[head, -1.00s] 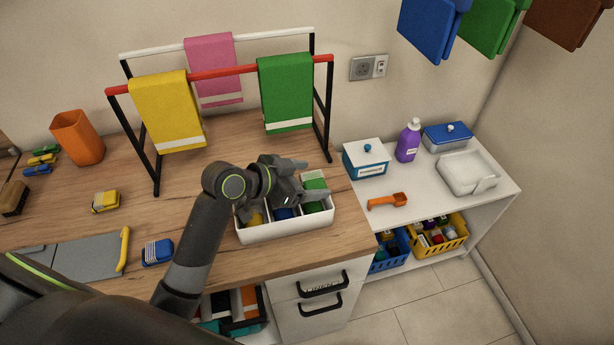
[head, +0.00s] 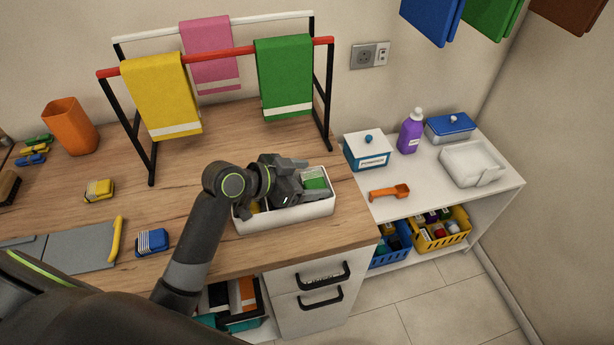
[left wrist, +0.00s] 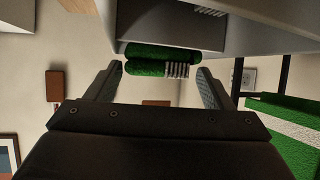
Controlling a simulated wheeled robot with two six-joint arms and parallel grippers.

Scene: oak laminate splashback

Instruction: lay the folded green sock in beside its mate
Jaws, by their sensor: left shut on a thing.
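My left gripper (head: 303,180) is at the right-hand end of the white divided box (head: 290,217). Its fingers are shut on the folded green sock (head: 315,179), which has a pale striped band and sits low at the right compartment. In the left wrist view the folded sock (left wrist: 155,52) lies between the two fingertips. A bit of yellow (head: 255,206) shows in the box's left compartment. The gripper hides most of the middle compartment. My right gripper is out of view.
A drying rack with yellow, green (head: 285,75) and pink cloths stands behind the box. A folded blue sock (head: 152,241) and a yellow one (head: 99,190) lie on the counter. A lower white shelf with a lidded box (head: 367,150) is to the right.

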